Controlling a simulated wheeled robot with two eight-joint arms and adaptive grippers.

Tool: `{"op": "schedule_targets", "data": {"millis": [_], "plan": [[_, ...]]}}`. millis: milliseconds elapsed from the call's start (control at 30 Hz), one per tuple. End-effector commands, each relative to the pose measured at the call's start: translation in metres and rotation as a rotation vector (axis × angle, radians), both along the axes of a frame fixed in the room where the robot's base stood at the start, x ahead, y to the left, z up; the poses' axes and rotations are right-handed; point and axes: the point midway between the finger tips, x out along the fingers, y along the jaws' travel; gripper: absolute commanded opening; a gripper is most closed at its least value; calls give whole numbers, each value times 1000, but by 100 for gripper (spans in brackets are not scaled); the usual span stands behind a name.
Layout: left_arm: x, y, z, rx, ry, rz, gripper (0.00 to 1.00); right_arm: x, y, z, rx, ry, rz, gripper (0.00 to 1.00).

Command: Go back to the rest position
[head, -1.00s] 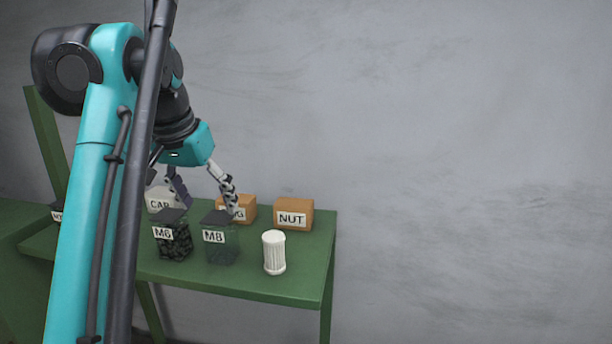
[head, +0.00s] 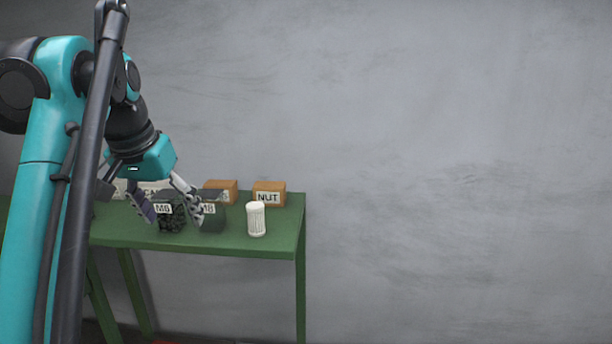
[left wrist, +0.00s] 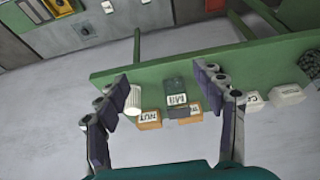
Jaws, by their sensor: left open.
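My left gripper (head: 172,208) is open, its two fingers spread, in front of the M6 and M8 boxes in the head view. In the left wrist view its fingers (left wrist: 172,97) stand wide apart with nothing held between them. The dark M6 box (head: 170,222) and the M8 box (head: 213,218) are on the green table (head: 272,240), partly covered by the fingers. A white ribbed cylinder (head: 256,219) stands upright to their right. My right gripper is in neither view.
An orange NUT box (head: 269,193) and another orange box (head: 222,186) stand at the table's back. Pale boxes (left wrist: 287,95) and a cabinet front (left wrist: 60,27) show in the left wrist view. Right of the table is a bare grey wall (head: 450,180).

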Motion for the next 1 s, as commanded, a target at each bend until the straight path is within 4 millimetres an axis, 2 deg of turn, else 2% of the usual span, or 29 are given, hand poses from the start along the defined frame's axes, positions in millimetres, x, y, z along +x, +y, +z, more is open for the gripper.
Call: {"op": "schedule_targets", "data": {"millis": [33, 233, 367, 467, 567, 667, 767, 800, 967, 1000], "plan": [[1, -1, -11, 1, -3, 0, 68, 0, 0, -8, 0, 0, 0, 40], [2, -4, -39, 2, -15, 6, 68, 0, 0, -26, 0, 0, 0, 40], [1, -8, -71, 3, -27, 10, 68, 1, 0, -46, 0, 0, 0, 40], [-1, -11, -103, 4, -37, 16, 68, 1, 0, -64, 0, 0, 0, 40], [-5, -15, -144, 5, -53, 21, 68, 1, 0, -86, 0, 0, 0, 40], [-12, -21, -202, 7, -71, 28, 68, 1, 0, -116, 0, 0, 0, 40], [-25, -28, -281, 6, -96, 37, 68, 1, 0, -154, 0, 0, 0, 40], [-31, -32, -314, 6, -106, 39, 68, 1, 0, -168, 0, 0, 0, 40], [-61, -42, -439, 4, -145, 52, 68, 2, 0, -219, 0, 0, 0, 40], [-69, -44, -470, 2, -154, 54, 68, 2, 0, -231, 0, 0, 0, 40]]}}
